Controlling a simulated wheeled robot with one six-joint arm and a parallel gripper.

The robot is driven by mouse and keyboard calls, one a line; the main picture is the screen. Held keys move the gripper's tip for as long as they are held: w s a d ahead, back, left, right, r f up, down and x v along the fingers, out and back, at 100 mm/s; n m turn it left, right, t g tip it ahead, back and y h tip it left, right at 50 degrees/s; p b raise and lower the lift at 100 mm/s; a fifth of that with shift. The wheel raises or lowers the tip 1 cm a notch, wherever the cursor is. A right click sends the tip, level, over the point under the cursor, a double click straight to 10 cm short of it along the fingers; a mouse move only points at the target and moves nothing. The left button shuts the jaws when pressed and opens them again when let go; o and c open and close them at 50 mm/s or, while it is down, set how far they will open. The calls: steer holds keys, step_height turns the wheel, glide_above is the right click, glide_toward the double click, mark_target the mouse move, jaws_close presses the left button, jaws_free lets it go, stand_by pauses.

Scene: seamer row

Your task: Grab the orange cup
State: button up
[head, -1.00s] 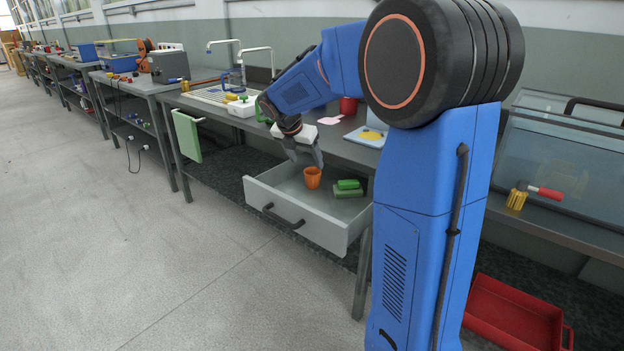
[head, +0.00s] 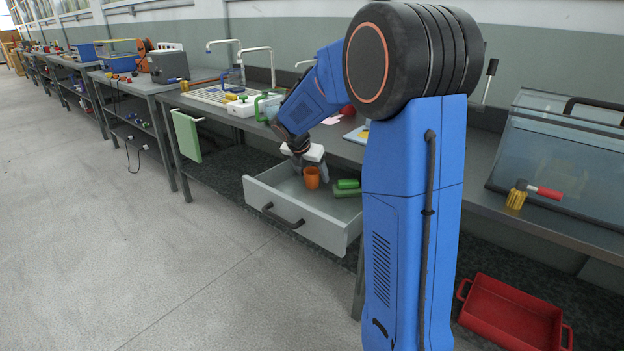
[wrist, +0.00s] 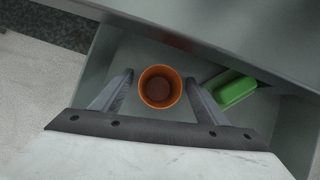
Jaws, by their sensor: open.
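The orange cup (head: 312,177) stands upright in the open drawer (head: 331,233) under the bench. In the wrist view the cup (wrist: 160,87) is seen from above and looks empty, with its mouth facing up. My gripper (head: 312,171) points down into the drawer and is open. In the wrist view my gripper (wrist: 160,82) has one finger on each side of the cup, with a gap showing on both sides. The fingertips look level with the cup, but how low they reach beside it I cannot tell.
The bench top (head: 340,147) overhangs the drawer's back. A red tray (head: 512,312) sits low at right. The floor in front is clear.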

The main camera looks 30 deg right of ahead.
steer(key=c, duration=1.1)
